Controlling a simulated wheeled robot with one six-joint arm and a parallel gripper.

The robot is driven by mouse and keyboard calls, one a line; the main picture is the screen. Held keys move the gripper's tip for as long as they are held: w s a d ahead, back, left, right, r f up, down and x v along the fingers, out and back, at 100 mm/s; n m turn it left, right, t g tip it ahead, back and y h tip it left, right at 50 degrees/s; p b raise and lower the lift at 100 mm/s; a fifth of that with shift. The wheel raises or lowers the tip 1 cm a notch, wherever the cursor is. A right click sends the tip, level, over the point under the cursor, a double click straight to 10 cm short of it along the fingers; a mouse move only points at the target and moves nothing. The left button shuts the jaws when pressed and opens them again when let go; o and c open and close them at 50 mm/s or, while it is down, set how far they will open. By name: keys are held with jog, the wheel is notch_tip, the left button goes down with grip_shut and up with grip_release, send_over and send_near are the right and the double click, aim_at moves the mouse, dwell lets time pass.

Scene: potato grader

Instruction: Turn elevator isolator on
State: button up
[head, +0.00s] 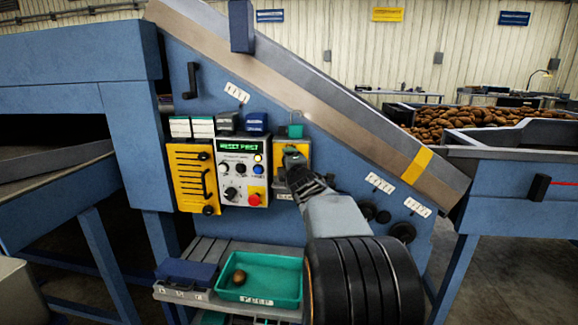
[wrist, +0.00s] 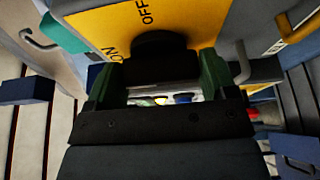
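The elevator isolator is a yellow plate (head: 303,160) on the blue machine side, right of the control box in the head view. In the wrist view the plate (wrist: 200,18) carries the words ON and OFF beside a black knob (wrist: 160,45). My gripper (head: 292,153) is up against the plate and hides most of it in the head view. Which word the knob points to is hard to tell.
The control box (head: 240,170) has a lit green display, knobs and a red button. Left of it is a yellow panel (head: 185,180) with black handles. Below, a green tray (head: 285,292) holds one potato. A sloping conveyor (head: 330,90) runs above.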

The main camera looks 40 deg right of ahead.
jog(key=o, duration=0.4)
jog(key=p+v, duration=0.1)
jog(key=v, duration=1.2)
jog(key=shift+s+a, duration=0.2)
jog(key=shift+s, duration=0.2)
jog(key=shift+r, duration=0.1)
jog(key=s+a+m+g+y+p, duration=0.2)
jog(key=s+a+m+g+p, duration=0.2)
jog(key=a+p, duration=0.2)
jog(key=s+a+m+g+y+p, duration=0.2)
jog(key=s+a+m+g+p, duration=0.2)
jog(key=a+p, duration=0.3)
jog(key=s+a+m+g+y+p, duration=0.2)
jog(key=s+a+m+g+p, duration=0.2)
jog(key=a, duration=0.5)
jog(key=shift+s+a+r+m+g+y+p, duration=0.15)
jog(key=shift+m+g+p, duration=0.25)
jog(key=shift+p, duration=0.5)
jog(key=shift+a+r+m+g+y+p, duration=0.2)
jog(key=shift+m+p, duration=0.4)
jog(key=shift+p, duration=0.25)
